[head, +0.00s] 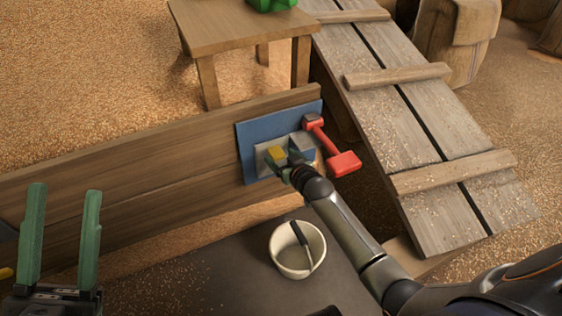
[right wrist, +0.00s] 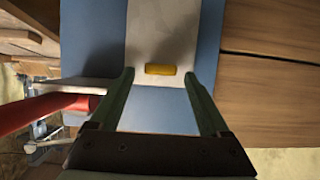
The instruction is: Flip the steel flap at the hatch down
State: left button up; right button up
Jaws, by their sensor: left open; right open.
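The steel flap (head: 262,161) is a pale grey plate on a blue panel (head: 250,129) fixed to the plank wall. It bears a yellow tab (head: 276,153). My right gripper (head: 284,159) is at the flap and partly hides it. In the right wrist view the steel plate (right wrist: 160,30) runs between blue areas, and the yellow tab (right wrist: 160,69) lies between the tips of my open right gripper (right wrist: 161,74), with gaps on both sides. Whether the fingers touch the plate is unclear. My left gripper (head: 62,225) is open and empty at lower left, away from the flap.
A red lever (head: 330,145) sits just right of the flap, close to my right gripper; it also shows in the right wrist view (right wrist: 40,110). A white bowl (head: 297,262) with a dark-handled tool stands below. A plank ramp (head: 410,130) rises at right, a wooden table (head: 240,30) behind.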

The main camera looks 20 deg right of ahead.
jog(key=shift+w+f, duration=0.1)
jog(key=shift+w, duration=0.15)
grip_shut()
dwell(0.6)
dwell(0.8)
